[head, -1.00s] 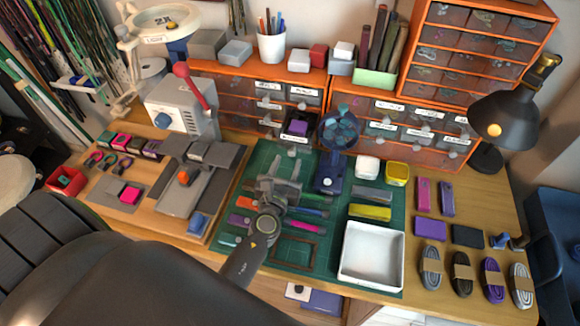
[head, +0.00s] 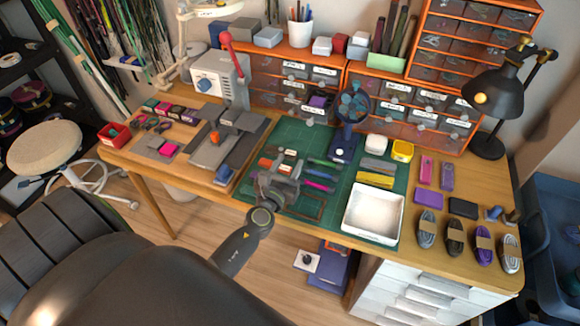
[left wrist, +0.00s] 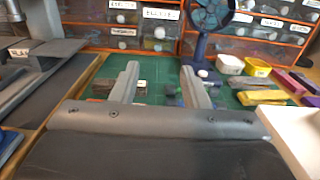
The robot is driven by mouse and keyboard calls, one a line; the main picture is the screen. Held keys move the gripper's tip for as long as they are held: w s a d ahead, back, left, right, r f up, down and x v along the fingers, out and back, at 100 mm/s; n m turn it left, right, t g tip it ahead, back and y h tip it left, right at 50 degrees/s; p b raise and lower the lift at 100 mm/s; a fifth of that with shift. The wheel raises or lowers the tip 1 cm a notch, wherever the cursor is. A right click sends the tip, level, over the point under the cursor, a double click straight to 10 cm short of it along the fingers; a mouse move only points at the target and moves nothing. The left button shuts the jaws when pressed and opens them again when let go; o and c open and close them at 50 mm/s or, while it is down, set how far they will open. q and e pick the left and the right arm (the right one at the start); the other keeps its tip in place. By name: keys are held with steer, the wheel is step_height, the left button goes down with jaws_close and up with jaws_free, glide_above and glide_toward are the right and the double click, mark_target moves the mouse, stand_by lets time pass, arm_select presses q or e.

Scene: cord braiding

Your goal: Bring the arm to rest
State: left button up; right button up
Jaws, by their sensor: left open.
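My left gripper (head: 285,166) is open and empty in the head view, above the front left part of the green cutting mat (head: 283,134). Its two grey fingers stand apart in the left wrist view (left wrist: 160,75), with nothing between them but mat and bench farther back. My left arm reaches in from the lower left, over the bench's front edge. My right gripper is not in view.
A white tray (head: 372,214) stands right of the gripper. Colored strips (head: 321,175) lie on the mat, and a blue fan (head: 348,115) stands behind. A grey machine (head: 219,80) is at the back left. A stool (head: 45,147) stands on the floor at left.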

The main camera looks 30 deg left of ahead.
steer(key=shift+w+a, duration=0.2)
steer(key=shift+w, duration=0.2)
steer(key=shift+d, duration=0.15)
